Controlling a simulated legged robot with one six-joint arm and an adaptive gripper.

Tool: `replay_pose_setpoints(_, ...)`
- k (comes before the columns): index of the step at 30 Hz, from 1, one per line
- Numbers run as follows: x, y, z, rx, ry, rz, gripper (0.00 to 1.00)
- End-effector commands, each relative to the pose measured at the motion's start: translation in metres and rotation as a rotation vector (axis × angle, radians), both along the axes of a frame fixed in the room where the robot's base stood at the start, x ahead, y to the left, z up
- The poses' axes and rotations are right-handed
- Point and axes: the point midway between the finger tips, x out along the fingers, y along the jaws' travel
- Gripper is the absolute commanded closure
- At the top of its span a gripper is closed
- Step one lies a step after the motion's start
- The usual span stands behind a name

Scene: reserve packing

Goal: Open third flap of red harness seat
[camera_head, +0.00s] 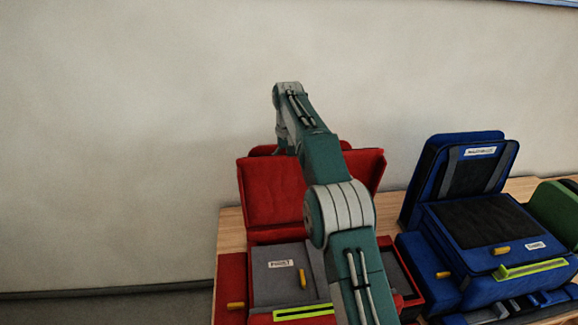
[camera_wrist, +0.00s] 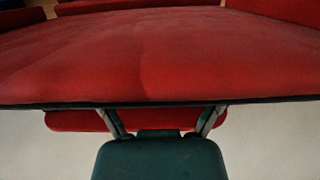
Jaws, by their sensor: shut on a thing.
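The red harness seat (camera_head: 233,275) stands on the wooden table at the lower middle of the head view. It has a grey inner panel (camera_head: 275,268) with a white label and a yellow toggle. A red flap (camera_head: 270,192) stands raised at its back, and another raised red part (camera_head: 366,166) shows right of my arm. My arm reaches over the seat and bends down behind the raised flap. In the wrist view my gripper (camera_wrist: 160,116) is shut on the edge of a wide red flap (camera_wrist: 150,60). The fingertips are partly hidden by the flap edge.
A blue seat pack (camera_head: 480,225) with yellow toggles and a lime strap stands close on the right. A green item (camera_head: 556,212) is at the far right. A plain wall rises behind the table (camera_head: 231,228); the space left of the table is clear.

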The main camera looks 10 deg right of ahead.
Motion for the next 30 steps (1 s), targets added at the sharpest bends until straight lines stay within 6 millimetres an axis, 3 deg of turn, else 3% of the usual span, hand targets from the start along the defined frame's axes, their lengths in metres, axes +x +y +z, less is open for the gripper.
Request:
replay_pose_setpoints(20,0.0049,0.0009,-0.0035,0.001,0.006,0.001,0.77)
replay_pose_setpoints(21,0.0049,0.0009,-0.0036,0.001,0.006,0.001,0.11)
replay_pose_setpoints(22,0.0048,0.0009,-0.0036,0.001,0.006,0.001,0.00)
replay_pose_setpoints(30,0.0042,0.0006,-0.0009,0.000,0.003,0.001,0.00)
